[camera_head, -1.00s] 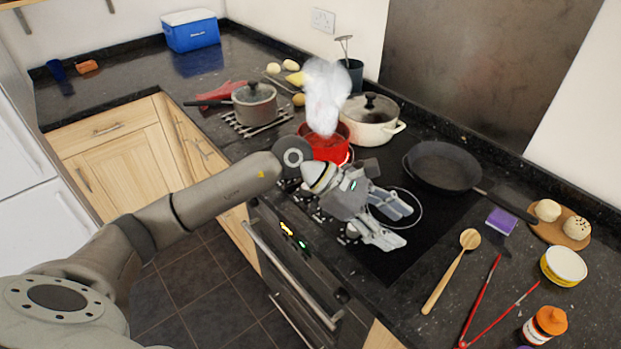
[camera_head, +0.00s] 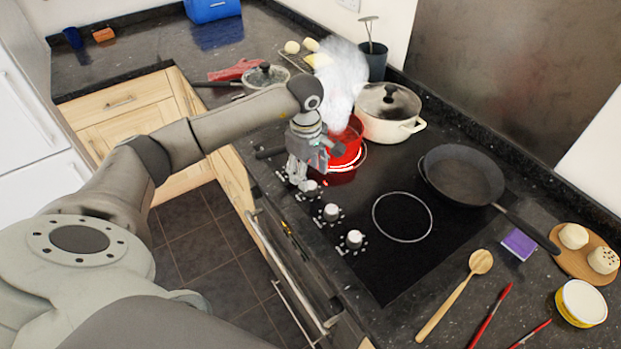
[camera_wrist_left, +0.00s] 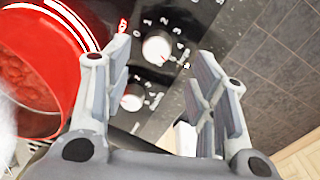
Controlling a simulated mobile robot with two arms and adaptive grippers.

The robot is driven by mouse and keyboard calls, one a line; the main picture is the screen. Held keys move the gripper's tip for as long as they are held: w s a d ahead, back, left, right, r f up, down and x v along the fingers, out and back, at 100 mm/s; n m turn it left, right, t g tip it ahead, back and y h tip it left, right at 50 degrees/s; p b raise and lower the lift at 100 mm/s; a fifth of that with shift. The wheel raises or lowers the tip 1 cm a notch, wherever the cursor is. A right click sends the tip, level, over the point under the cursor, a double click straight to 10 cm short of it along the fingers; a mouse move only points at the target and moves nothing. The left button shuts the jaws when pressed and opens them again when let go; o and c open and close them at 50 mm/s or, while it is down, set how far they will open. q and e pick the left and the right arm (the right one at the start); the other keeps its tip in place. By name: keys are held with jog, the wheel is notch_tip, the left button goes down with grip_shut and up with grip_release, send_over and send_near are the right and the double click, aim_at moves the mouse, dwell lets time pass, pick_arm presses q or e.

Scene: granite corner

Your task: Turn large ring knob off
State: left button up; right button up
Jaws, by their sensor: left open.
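White stove knobs with printed dials line the front edge of the black cooktop (camera_head: 385,270). In the head view, a near knob (camera_head: 354,238) and a middle knob (camera_head: 331,212) are clear, while another (camera_head: 308,185) is beside my fingers. I cannot tell which is the large ring knob. My left gripper (camera_head: 298,178) points down over the knob row, left of the red pot (camera_head: 347,150). In the left wrist view, my open, empty gripper (camera_wrist_left: 160,72) has one knob (camera_wrist_left: 156,48) beyond and between its fingers and another (camera_wrist_left: 132,98) beside the left finger.
The red pot steams heavily, with a lit ring around its base. A cream lidded pot (camera_head: 391,125), black pan (camera_head: 463,175) and wooden spoon (camera_head: 455,297) are to the right. An oven handle (camera_head: 278,285) runs below the counter's front edge.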

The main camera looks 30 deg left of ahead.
aim_at(310, 185)
pick_arm(q)
jog(key=f, duration=0.3)
jog(key=shift+w+f+p, duration=0.1)
jog(key=shift+w+p, duration=0.15)
jog(key=shift+p, duration=0.15)
jog(key=shift+f, duration=1.05)
jog(key=shift+w, duration=0.1)
jog(key=c, duration=1)
pick_arm(e)
jog(key=shift+w+a+r, duration=0.2)
jog(key=shift+w+r, duration=0.6)
jog(key=shift+w, duration=0.1)
